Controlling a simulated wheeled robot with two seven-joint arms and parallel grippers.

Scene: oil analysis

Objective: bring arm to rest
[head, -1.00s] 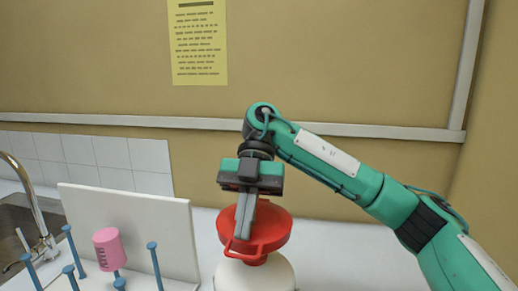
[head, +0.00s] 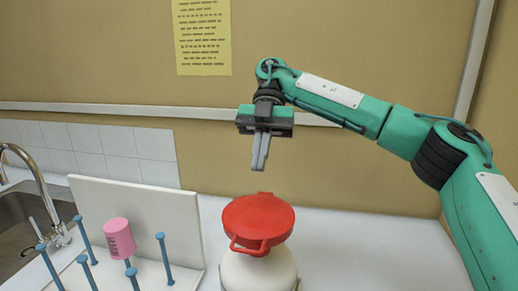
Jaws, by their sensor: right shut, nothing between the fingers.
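My right gripper (head: 261,151) hangs in the air with its fingers pointing down and closed together, holding nothing. It is above the red lid-like piece (head: 262,217), with a clear gap between them. The red piece has a loop handle at its front and sits on top of a white rounded container (head: 256,272) on the counter. My right arm (head: 400,128) reaches in from the right. My left gripper is not in view.
At the left a white drying rack (head: 150,215) has several blue pegs, one carrying a pink cup (head: 119,239). A sink with a tap (head: 38,185) is at the far left. The white counter (head: 385,255) is clear on the right. A yellow notice (head: 202,38) hangs on the wall.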

